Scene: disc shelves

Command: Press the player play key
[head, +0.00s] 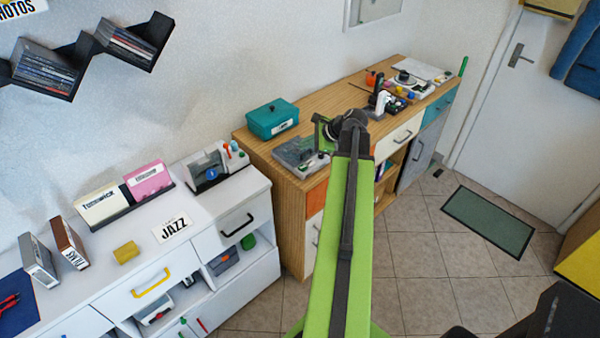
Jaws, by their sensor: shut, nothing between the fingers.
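A grey, flat-topped device (294,153), which looks like the player, sits at the near left corner of the wooden cabinet. Its right side is partly hidden by the end of my arm. No play key can be told apart at this size. My gripper (320,136) is at the end of my green arm, over or beside the right rear part of the grey device. It is shut and empty. I cannot tell whether its tips touch the device.
A teal box (272,118) stands behind the grey device. Several small items and a dark upright tool (380,97) stand farther along the wooden cabinet (350,93). A lower white cabinet (205,215) with cases and a JAZZ card (173,229) is at left. Tiled floor (405,255) is open at right.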

